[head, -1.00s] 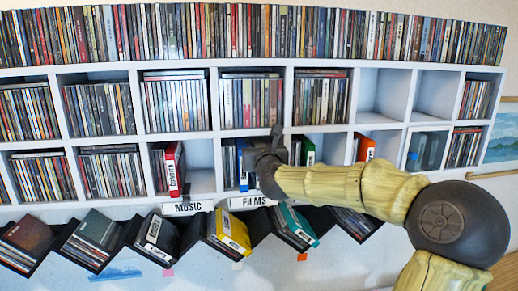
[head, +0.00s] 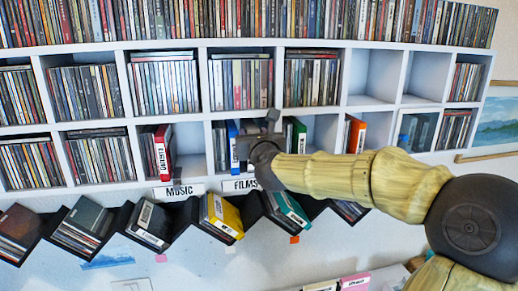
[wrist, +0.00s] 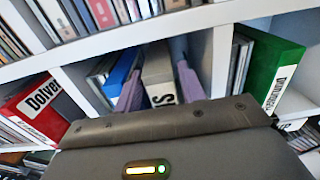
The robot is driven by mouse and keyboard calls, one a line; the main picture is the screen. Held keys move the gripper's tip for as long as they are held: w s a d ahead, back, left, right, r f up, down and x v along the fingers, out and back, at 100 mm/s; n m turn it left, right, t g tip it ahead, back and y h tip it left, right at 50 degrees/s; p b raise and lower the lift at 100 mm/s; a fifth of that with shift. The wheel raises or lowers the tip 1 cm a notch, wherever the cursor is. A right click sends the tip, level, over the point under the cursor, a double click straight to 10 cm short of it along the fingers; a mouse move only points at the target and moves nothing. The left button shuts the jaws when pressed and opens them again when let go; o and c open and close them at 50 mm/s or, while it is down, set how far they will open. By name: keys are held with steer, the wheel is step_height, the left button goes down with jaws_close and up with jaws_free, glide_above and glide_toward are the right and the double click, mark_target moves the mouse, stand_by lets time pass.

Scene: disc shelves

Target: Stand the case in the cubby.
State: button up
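A grey case (wrist: 158,72) with a white label showing a letter "S" stands in the cubby above the FILMS label (head: 240,185). In the wrist view my gripper (wrist: 160,85) has its two purple fingers on either side of this case, seemingly against it. The case looks upright, with its lower part hidden by my gripper body. A blue case (wrist: 122,72) stands just left of it in the same cubby (wrist: 222,62). In the head view my gripper (head: 268,128) is at the front of that cubby and hides most of the grey case.
A green case (wrist: 275,72) stands in the cubby to the right, past a white divider. A red case (head: 162,152) is in the cubby to the left, above the MUSIC label (head: 179,192). A slanted black rack (head: 120,217) with several cases hangs below.

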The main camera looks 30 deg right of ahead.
steer(key=v, duration=0.7)
steer(key=shift+s, duration=0.3)
steer(key=shift+a, duration=0.1)
stand_by(0.6)
steer(key=w+a+f+n+g+y, duration=0.2)
steer(key=w+a+f+n+y, duration=0.1)
steer(key=a+f+n, duration=0.5)
steer(key=w+a+f+n+g+y, duration=0.25)
steer(key=f+n, duration=0.25)
steer(key=f, duration=0.5)
steer(key=s+a+f+n+g+y, duration=0.2)
steer(key=s+a+f+n+g, duration=0.3)
steer(key=f+n, duration=0.6)
steer(key=s+f+n+g+h, duration=0.1)
steer(key=s+f+n+g, duration=0.1)
steer(key=s+n, duration=0.5)
steer(key=s+f+n+g+h, duration=0.1)
steer(key=s+f+n+g, duration=0.1)
steer(key=s+n, duration=0.6)
steer(key=shift+s+d+f+g, duration=0.35)
steer(key=shift+s+d+g, duration=0.1)
steer(key=shift+s+g, duration=0.2)
